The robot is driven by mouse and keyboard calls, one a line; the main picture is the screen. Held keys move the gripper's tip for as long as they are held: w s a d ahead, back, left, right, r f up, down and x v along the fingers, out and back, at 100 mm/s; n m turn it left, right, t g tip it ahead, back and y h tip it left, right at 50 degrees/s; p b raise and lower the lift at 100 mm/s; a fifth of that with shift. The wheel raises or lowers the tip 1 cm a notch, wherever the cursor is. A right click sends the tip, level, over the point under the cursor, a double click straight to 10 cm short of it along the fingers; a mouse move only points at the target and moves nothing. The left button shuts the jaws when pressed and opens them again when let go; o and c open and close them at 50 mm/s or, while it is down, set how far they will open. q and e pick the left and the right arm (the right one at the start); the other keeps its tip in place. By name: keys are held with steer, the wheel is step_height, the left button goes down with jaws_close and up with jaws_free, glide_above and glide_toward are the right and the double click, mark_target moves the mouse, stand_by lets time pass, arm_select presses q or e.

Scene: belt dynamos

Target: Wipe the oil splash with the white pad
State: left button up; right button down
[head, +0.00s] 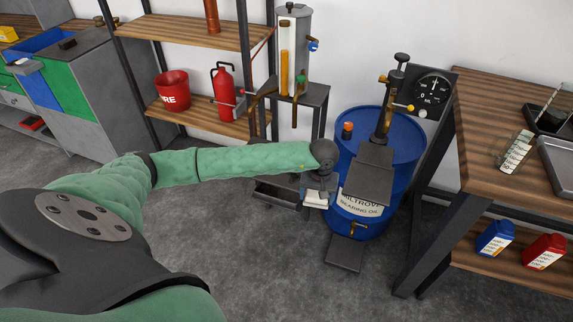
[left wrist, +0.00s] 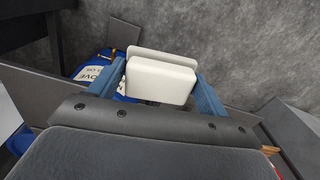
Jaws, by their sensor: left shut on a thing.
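The white pad (head: 314,199) is held between the fingers of my left gripper (head: 318,190), beside the blue oil drum. In the left wrist view the white pad (left wrist: 161,80) is a rounded block with a thin flange, and the blue fingers of my left gripper (left wrist: 163,84) press on its two sides. It is off the floor, as far as I can tell. I cannot make out an oil splash in either view; the arm and gripper hide part of the area by the drum. My right gripper is not in view.
The blue drum (head: 353,222) has a tap above a dark plate (head: 346,252). A dark open drawer or tray (head: 280,197) lies left of the gripper. A wooden bench (head: 500,130) stands right, with blue (head: 495,238) and red (head: 544,251) bottles below. The front floor is clear.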

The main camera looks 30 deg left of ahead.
arm_select(q)
steer(key=w+a+n+b, duration=0.4)
steer(key=w+a, duration=0.1)
steer(key=a, duration=0.3)
steer(key=n+b, duration=0.3)
glide_above(290, 183)
steer(key=shift+s+d+f+b, duration=0.1)
steer(key=shift+f+b, duration=0.3)
steer(key=shift+f, duration=0.95)
steer(key=shift+s+f+b, duration=0.1)
steer(key=shift+f+b, duration=0.25)
steer(key=shift+f, duration=1)
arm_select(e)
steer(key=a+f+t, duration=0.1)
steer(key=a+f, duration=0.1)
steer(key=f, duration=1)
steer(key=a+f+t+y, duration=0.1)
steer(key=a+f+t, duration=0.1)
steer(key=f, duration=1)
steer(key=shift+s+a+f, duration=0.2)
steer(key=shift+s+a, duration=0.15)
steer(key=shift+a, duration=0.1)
arm_select(q)
steer(key=shift+f+b, duration=0.75)
steer(key=shift+f, duration=0.25)
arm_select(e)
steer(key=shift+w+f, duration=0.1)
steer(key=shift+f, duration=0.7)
arm_select(q)
steer(key=shift+w, duration=0.1)
